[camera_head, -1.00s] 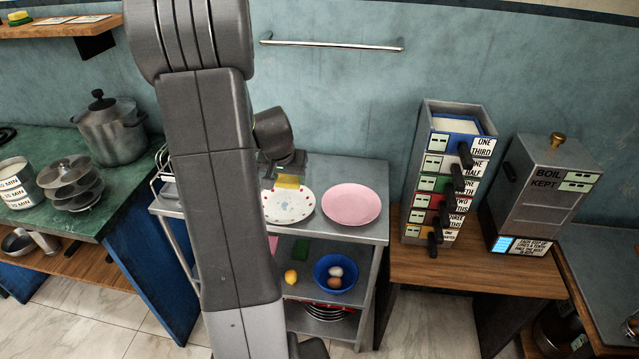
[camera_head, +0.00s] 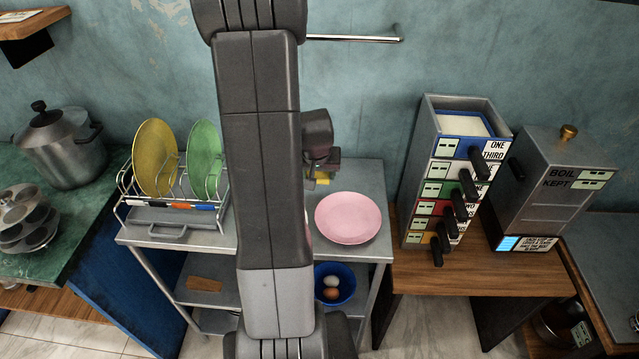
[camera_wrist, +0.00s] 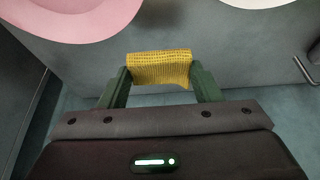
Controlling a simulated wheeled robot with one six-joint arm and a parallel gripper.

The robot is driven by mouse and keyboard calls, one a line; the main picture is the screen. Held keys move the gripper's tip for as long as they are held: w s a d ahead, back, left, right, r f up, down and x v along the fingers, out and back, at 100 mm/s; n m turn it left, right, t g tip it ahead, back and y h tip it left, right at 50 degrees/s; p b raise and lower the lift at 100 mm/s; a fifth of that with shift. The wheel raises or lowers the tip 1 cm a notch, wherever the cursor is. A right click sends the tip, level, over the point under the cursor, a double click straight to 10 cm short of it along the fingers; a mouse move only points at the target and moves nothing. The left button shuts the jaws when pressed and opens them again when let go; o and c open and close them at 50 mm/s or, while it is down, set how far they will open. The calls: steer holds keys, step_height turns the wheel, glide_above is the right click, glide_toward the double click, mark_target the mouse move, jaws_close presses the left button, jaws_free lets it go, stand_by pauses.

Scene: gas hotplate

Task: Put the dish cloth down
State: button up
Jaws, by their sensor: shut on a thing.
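The dish cloth (camera_wrist: 160,68) is a small yellow woven piece, folded or bunched, in the wrist view. My gripper (camera_wrist: 160,82) is shut on it, with one dark green finger at each side. In the head view the cloth (camera_head: 322,180) shows as a small yellow patch under my gripper (camera_head: 321,168). It is over the back part of the grey metal cart top (camera_head: 362,174), behind the pink plate (camera_head: 348,218). The cloth looks clear of the plate; its height above the metal cannot be told.
A dish rack (camera_head: 178,205) with a yellow and a green plate stands on the cart's left end. A wall rail (camera_head: 352,39) runs above. A blue bowl (camera_head: 335,297) of eggs sits on the lower shelf. A labelled drawer tower (camera_head: 455,185) stands to the right.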

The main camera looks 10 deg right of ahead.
mark_target(318, 182)
steer(key=shift+f+b, duration=0.4)
steer(key=shift+f, duration=1.7)
steer(key=shift+f, duration=0.25)
steer(key=o, duration=0.9)
steer(key=shift+r, duration=0.1)
steer(key=shift+r, duration=0.5)
steer(key=p+v, duration=0.1)
steer(key=v, duration=1)
steer(key=shift+s+a+r, duration=0.1)
steer(key=shift+s+r, duration=0.05)
steer(key=shift+s, duration=0.05)
